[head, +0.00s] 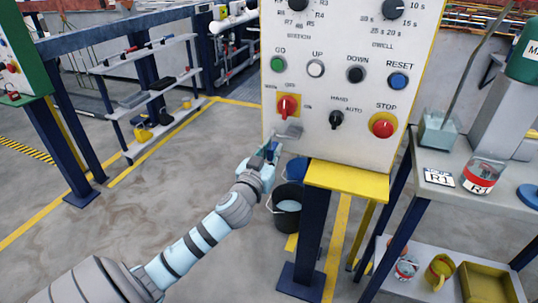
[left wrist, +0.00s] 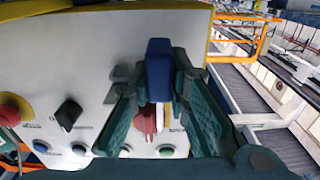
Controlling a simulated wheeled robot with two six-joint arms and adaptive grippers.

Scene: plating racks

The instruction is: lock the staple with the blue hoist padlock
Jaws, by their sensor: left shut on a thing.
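The blue padlock (left wrist: 159,70) is upright between the two green fingers of my left gripper (left wrist: 158,95), which is shut on it, in the left wrist view. In the head view my left gripper (head: 268,153) is at the lower left of the control panel, and the padlock is mostly hidden by the fingers. A grey metal staple (head: 290,132) sticks out below the red switch (head: 287,105), just above and right of the gripper. I cannot tell whether the padlock touches the staple. The red switch handle also shows behind the fingers in the wrist view (left wrist: 146,122). My right gripper is out of view.
The panel (head: 345,90) carries several buttons and knobs, with a red STOP button (head: 382,125) at right. A yellow ledge (head: 347,181) is below it. A black bucket (head: 286,209) stands on the floor below. A grey bench (head: 470,195) is at right; the floor at left is open.

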